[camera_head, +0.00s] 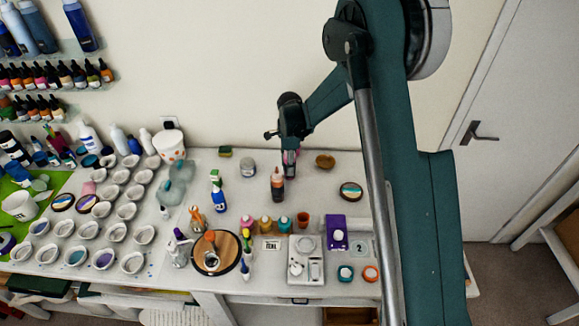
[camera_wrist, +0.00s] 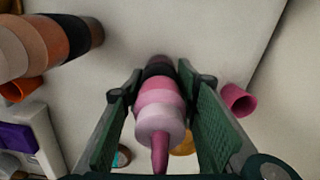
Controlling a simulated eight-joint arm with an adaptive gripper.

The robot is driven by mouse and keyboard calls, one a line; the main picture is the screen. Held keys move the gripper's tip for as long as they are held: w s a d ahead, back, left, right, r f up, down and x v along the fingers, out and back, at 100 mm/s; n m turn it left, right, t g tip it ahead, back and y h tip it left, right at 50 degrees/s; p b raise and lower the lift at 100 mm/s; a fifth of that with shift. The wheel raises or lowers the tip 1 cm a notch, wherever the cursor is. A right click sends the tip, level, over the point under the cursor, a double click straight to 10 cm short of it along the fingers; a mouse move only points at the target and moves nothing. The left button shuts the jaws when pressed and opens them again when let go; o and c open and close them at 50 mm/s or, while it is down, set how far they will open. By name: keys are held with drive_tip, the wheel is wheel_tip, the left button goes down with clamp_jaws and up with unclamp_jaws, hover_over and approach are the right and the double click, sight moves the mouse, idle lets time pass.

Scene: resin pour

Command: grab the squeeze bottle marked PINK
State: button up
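The pink squeeze bottle (camera_wrist: 158,95) stands between the two fingers of my gripper (camera_wrist: 160,100) in the wrist view, its nozzle pointing toward the camera. Narrow gaps seem to show beside its upper part; contact lower down is hard to judge. No label can be read. In the head view my gripper (camera_head: 290,150) is at the back of the table, with a bit of pink bottle (camera_head: 289,170) showing below it, partly hidden.
A dark-and-orange bottle (camera_head: 277,185) stands close in front; it also shows at upper left in the wrist view (camera_wrist: 45,45). A pink cup (camera_wrist: 238,99) lies right of the fingers. A brown dish (camera_head: 325,161) and a grey-lidded jar (camera_head: 248,168) stand nearby.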

drive_tip(key=shift+r, duration=0.15)
drive_tip(key=shift+c, duration=0.3)
drive_tip(key=shift+r+b, duration=0.3)
drive_tip(key=shift+r, duration=4.55)
